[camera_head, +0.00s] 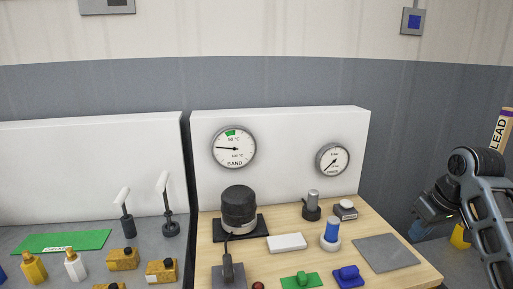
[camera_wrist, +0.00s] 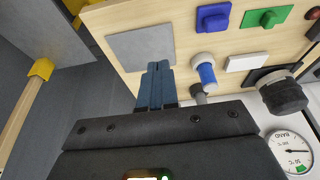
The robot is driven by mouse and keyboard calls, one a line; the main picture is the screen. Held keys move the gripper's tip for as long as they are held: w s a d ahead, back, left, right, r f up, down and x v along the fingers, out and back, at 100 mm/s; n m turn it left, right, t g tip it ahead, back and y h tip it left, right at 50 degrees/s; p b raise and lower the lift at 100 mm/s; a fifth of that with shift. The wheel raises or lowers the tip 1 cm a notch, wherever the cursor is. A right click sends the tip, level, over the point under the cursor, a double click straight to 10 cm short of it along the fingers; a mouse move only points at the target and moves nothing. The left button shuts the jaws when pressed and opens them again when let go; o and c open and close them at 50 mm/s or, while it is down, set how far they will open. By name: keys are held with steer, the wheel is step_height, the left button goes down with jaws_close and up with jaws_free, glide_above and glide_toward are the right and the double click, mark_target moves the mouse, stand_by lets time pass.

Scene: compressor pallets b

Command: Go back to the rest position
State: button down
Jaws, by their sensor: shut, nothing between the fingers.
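My gripper (camera_head: 417,230) is at the right of the head view, off the right side of the wooden bench (camera_head: 333,264). In the wrist view its two blue-grey fingers (camera_wrist: 160,68) are together, with nothing between them. Behind the fingertips in that view lies the flat grey plate (camera_wrist: 142,45) on the bench. The plate also shows in the head view (camera_head: 387,252), left of my gripper. The gripper appears apart from the bench and everything on it.
The bench holds a black cylinder (camera_head: 238,207), a white block (camera_head: 287,242), a blue-and-white knob (camera_head: 331,234), and green (camera_head: 301,281) and blue (camera_head: 348,276) pieces. A white panel with two gauges stands behind. A yellow-ended post (camera_wrist: 40,69) is left in the wrist view.

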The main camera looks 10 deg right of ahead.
steer(key=s+a+f+m+t+y, duration=0.1)
steer(key=s+a+f+t, duration=0.15)
steer(key=a+f, duration=0.6)
steer(key=s+a+f+t, duration=0.2)
steer(key=s+a+f, duration=0.2)
steer(key=a+f, duration=0.4)
steer(key=s+a+f+m+t, duration=0.1)
steer(key=s+a, duration=0.5)
steer(key=s, duration=0.1)
steer(key=s+a+r+t+h, duration=0.1)
steer(key=s, duration=0.8)
steer(key=s+a+r+t+h, duration=0.1)
steer(key=s+a+t, duration=0.1)
steer(key=s, duration=0.6)
steer(key=s+d+r+n+t, duration=0.1)
steer(key=s+r+t, duration=0.1)
steer(key=s+r, duration=1.1)
steer(key=shift+s+d+r+n+y, duration=0.2)
steer(key=shift+s+d+n+y, duration=0.15)
steer(key=shift+s, duration=0.25)
